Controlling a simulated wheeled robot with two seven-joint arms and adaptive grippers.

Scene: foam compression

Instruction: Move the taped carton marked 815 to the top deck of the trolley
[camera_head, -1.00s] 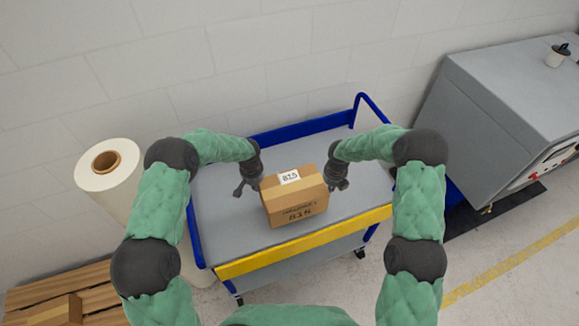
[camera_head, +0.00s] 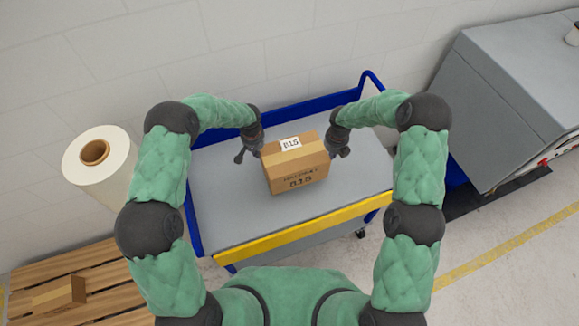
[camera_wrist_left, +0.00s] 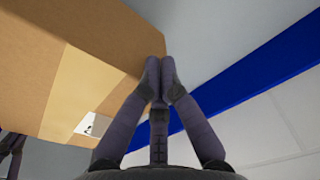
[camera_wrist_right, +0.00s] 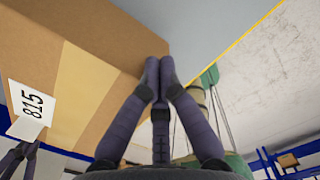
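The brown taped carton (camera_head: 298,168) has a white 815 label on its taped top and dark print on its front. It is over the grey top deck (camera_head: 230,205) of the blue trolley; I cannot tell whether its base touches the deck. My left gripper (camera_head: 245,157) is at its left side and my right gripper (camera_head: 340,152) at its right side. In the left wrist view the fingertips (camera_wrist_left: 160,65) are together against the carton (camera_wrist_left: 60,50). In the right wrist view the fingertips (camera_wrist_right: 160,65) are also together against it, with the label (camera_wrist_right: 30,108) at left.
The trolley has a yellow front edge (camera_head: 300,230) and a raised blue back rail (camera_head: 300,130). A white film roll (camera_head: 98,165) stands at left, above a wooden pallet (camera_head: 70,285) with a small carton (camera_head: 58,295). A grey machine (camera_head: 510,90) stands at right. The deck around the carton looks clear.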

